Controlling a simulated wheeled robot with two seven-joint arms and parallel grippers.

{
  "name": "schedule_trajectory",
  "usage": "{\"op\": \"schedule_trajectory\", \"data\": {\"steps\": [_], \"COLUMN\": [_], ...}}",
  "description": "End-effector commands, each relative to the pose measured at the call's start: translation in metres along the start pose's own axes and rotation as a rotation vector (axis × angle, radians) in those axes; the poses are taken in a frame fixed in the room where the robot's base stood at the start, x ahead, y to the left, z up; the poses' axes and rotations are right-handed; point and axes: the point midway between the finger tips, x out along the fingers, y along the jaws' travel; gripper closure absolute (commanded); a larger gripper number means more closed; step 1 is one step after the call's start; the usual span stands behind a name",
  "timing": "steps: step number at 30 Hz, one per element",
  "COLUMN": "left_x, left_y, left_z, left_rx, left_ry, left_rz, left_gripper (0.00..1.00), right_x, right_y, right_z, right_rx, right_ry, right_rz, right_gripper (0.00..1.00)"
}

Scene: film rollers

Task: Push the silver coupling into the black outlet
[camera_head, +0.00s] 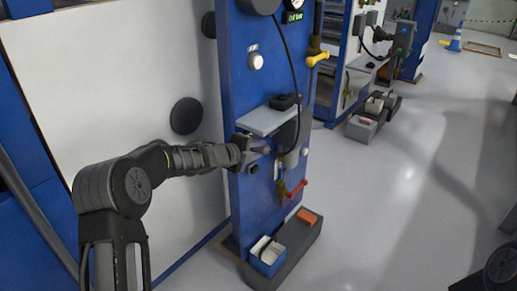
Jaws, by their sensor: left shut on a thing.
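My left gripper (264,157) reaches in from the left to the front of the blue column, just below a small grey shelf. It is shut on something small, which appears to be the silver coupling. The fingers hide most of it, and its outline is too small to make out. My right gripper is not in view.
The blue column (238,75) carries the grey shelf (268,120), a yellow handle (318,57) and a red-handled valve (296,190). A white panel (110,75) is behind my arm. Open floor (400,200) lies to the right.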

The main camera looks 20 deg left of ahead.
Motion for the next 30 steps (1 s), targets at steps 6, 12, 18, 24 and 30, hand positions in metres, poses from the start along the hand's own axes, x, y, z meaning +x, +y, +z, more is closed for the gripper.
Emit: {"op": "schedule_trajectory", "data": {"steps": [6, 12, 18, 24, 30], "left_x": [-0.001, -0.001, -0.001, -0.010, -0.040], "left_y": [-0.001, 0.000, 0.000, -0.001, -0.001], "left_z": [0.005, 0.004, 0.004, 0.004, 0.005], "left_rx": [0.000, 0.000, 0.000, 0.000, 0.001], "left_ry": [-0.006, -0.004, -0.004, -0.005, -0.006], "left_rz": [-0.001, -0.001, 0.000, -0.001, -0.001], "left_gripper": [0.62, 0.47, 0.47, 0.47, 0.47], "right_x": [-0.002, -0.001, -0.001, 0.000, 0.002], "right_y": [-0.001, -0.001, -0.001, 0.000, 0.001], "right_z": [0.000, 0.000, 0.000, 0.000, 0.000], "right_rx": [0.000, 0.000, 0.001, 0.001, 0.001], "right_ry": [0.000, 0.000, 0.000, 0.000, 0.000], "right_rz": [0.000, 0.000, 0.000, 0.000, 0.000], "right_gripper": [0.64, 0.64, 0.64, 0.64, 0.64]}}
